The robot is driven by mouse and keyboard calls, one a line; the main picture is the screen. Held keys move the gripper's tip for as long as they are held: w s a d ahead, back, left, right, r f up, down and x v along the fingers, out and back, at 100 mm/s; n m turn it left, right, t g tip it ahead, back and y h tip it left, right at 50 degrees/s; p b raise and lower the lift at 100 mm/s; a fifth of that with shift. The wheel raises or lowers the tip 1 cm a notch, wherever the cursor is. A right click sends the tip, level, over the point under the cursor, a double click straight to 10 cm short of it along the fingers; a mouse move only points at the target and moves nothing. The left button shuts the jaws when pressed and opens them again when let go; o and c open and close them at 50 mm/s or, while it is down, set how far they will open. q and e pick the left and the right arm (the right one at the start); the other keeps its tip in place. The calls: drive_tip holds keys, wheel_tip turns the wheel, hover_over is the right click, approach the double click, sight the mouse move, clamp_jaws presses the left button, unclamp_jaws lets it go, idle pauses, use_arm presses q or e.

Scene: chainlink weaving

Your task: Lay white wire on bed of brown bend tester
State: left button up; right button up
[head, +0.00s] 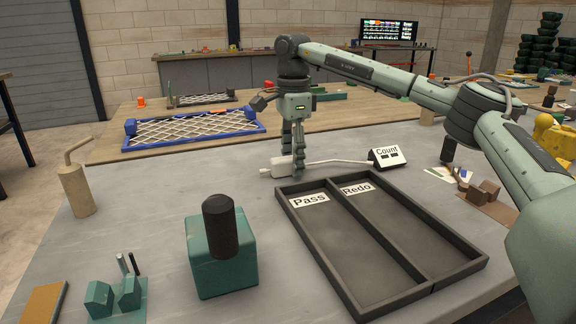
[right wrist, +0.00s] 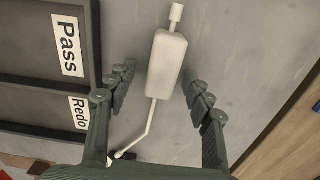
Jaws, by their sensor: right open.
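A white piece (head: 282,166) with a thick block-like body, a short stub and a thin bent white rod lies on the grey table behind the trays. The rod runs right toward the Count box. No other white wire can be made out. My right gripper (head: 293,160) points down over the thick body, open. In the right wrist view its fingers stand on both sides of the white body (right wrist: 165,65), with gaps visible. A brown plate with brown blocks (head: 484,192) at the table's right may be the bend tester; I cannot be sure. My left gripper is not in view.
A dark two-part tray (head: 381,245) marked Pass and Redo lies in front of the gripper. The Count box (head: 387,157) stands right. A teal block with a dark knob (head: 220,245), a tan crank post (head: 75,185) and a blue-framed mesh (head: 190,130) stand around.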

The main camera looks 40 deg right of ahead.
drive_tip(key=shift+f, duration=0.25)
drive_tip(key=c, duration=1.1)
clamp_jaws()
drive_tip(key=shift+r, duration=0.2)
